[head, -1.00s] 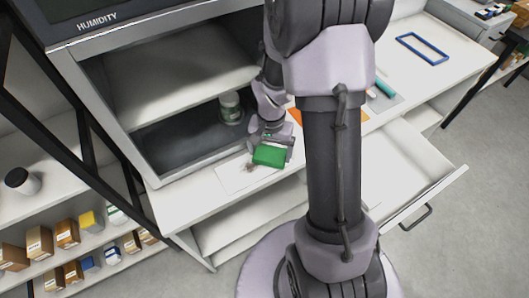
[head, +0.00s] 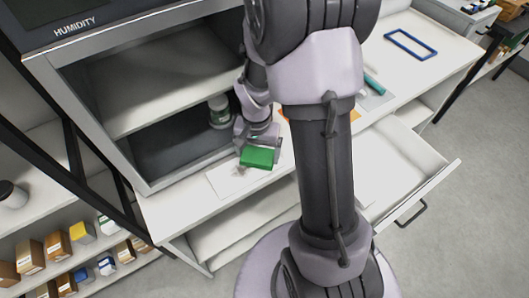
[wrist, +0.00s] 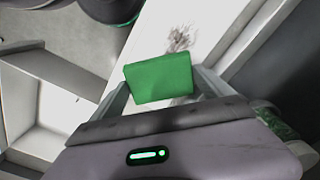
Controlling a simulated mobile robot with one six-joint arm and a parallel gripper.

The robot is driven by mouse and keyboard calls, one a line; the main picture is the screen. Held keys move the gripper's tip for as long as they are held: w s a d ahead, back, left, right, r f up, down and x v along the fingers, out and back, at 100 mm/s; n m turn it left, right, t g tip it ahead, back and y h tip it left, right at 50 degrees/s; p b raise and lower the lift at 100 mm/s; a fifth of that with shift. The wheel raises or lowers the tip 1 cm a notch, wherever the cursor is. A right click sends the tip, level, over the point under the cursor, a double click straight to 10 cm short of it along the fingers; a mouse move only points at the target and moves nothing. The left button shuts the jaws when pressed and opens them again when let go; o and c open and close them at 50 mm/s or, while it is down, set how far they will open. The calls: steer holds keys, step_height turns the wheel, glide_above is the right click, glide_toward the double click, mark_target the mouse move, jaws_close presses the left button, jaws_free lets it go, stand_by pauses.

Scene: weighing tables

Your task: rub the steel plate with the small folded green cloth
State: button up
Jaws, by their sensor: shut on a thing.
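My gripper (wrist: 160,88) is shut on the small folded green cloth (wrist: 159,78), which is between its two fingers. In the head view the green cloth (head: 257,158) is over the right part of a pale flat plate (head: 222,182), seemingly the steel plate, on the white bench. In the wrist view a dark smudge (wrist: 180,38) shows on the pale plate (wrist: 205,20) just beyond the cloth. I cannot tell whether the cloth touches the plate. The cloth and gripper hide part of the plate.
An open cabinet marked HUMIDITY (head: 130,140) stands behind the plate, with a lidded jar (head: 219,112) close to my gripper. An open drawer (head: 405,170) juts out at the right. A blue frame (head: 411,45) lies on the far bench. Shelves with small boxes (head: 57,244) are at lower left.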

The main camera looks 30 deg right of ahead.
mark_target(230, 177)
steer(key=a, duration=0.2)
steer(key=shift+s+a, duration=0.15)
steer(key=shift+a, duration=0.25)
steer(key=shift+s+a+f+b, duration=0.15)
steer(key=shift+a+b, duration=0.45)
steer(key=shift+a, duration=1.15)
steer(key=shift+a+f+b, duration=0.2)
steer(key=shift+a+b, duration=0.4)
steer(key=shift+a, duration=1.15)
steer(key=shift+r, duration=0.1)
step_height(230, 177, up, 6)
steer(key=p, duration=0.4)
steer(key=shift+p, duration=0.35)
step_height(230, 177, up, 3)
steer(key=shift+f+p, duration=0.1)
steer(key=shift+p, duration=1)
